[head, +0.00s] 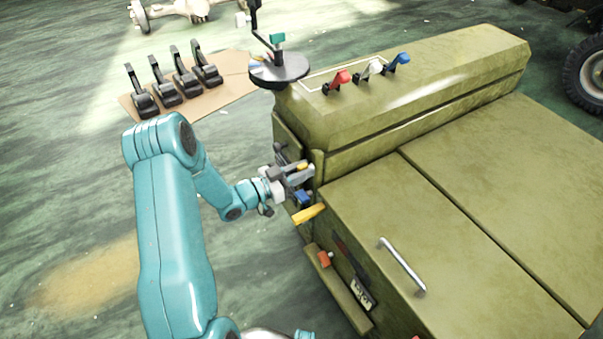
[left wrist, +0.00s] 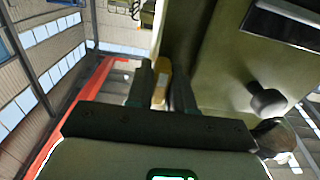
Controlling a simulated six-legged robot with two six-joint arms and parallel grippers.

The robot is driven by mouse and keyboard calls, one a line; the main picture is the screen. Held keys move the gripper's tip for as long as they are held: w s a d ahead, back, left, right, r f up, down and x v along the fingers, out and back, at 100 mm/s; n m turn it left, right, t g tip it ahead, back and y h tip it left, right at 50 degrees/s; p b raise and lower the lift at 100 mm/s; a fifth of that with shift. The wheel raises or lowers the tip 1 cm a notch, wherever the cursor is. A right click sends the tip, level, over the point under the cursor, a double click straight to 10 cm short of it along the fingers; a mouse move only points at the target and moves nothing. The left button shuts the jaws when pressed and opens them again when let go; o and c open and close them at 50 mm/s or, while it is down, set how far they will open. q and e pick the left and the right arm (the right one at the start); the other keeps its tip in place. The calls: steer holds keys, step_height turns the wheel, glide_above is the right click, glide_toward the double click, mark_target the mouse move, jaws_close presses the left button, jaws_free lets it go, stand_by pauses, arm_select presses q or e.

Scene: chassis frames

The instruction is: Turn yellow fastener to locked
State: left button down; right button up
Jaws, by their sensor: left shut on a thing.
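My left gripper (head: 298,172) is at the side of the olive chassis body, near its corner. It is shut on a small yellow fastener (head: 303,165), of which only a bit shows in the head view. In the left wrist view the yellow fastener (left wrist: 161,82) stands between the two fingers (left wrist: 163,88), and its lower part is hidden. A larger yellow lever (head: 309,213) sticks out from the body just below the gripper, apart from it. My right gripper is not in view.
A blue part (head: 303,197) sits close under the gripper. A metal handle (head: 402,266) is on the lid. Several black pedals (head: 173,80) lie on a tan sheet. The floor at left is open.

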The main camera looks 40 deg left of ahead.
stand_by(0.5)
arm_select(q)
steer(key=c, duration=1.1)
jaws_free()
steer(key=p+v, duration=0.1)
steer(key=v, duration=1.5)
steer(key=shift+s+a, duration=0.1)
steer(key=shift+s, duration=0.1)
